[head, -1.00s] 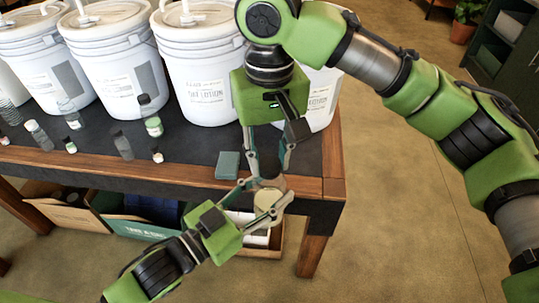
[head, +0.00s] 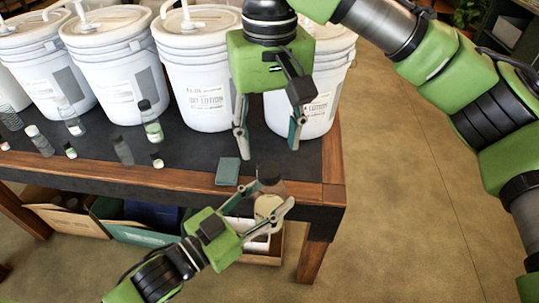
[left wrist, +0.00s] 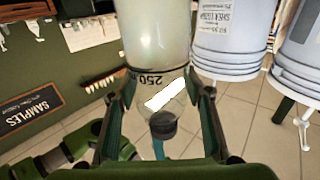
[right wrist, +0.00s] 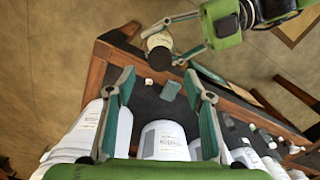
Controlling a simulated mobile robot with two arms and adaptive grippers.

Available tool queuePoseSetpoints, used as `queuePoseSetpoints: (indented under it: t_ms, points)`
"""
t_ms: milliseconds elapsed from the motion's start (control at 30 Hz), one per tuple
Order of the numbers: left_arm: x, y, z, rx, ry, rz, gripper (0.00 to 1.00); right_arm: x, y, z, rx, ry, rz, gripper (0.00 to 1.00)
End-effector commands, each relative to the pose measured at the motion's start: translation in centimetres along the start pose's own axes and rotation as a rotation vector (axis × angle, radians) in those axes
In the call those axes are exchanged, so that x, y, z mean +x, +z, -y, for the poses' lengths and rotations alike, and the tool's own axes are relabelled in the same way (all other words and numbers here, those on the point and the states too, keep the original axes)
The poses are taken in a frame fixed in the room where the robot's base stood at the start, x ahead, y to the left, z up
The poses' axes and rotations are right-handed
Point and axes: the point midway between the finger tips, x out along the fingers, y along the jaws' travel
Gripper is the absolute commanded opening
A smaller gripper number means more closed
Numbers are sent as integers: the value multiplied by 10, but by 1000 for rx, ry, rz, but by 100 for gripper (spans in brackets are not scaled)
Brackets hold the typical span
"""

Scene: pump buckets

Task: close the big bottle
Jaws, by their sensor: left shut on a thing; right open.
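The big bottle (head: 267,207), clear with pale contents, is upright in front of the table's front edge. My left gripper (head: 272,195) is shut on it. A dark cap (head: 268,172) sits at its top; how tightly it is seated I cannot tell. In the left wrist view the bottle (left wrist: 155,45) shows its "250" mark, with the black cap (left wrist: 163,125) at its neck end. My right gripper (head: 268,148) is open and empty, pointing down above the cap and apart from it. The bottle (right wrist: 158,42) and cap (right wrist: 160,58) lie beyond its open fingers in the right wrist view.
A small teal block (head: 228,171) lies on the dark table (head: 200,160) by the front edge. Several small bottles, one of them green-labelled (head: 152,125), stand to the left. White pump buckets (head: 198,80) line the back. Boxes (head: 150,230) sit on the shelf below.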

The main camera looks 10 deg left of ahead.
Motion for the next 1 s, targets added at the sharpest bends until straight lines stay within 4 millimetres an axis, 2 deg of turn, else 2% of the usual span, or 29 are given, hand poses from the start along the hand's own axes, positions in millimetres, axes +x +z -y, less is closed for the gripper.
queuePoseSetpoints:
  t_ms: [100,333,1000]
  points:
    - [0,-1,0,1,1,-3,0,-25,-1,0,3,2,-4,48]
    - [0,-1,0,1,1,-3,0,-52,-1,0,1,0,0,48]
    - [0,-2,0,0,1,-3,0,-56,0,0,0,-1,1,48]
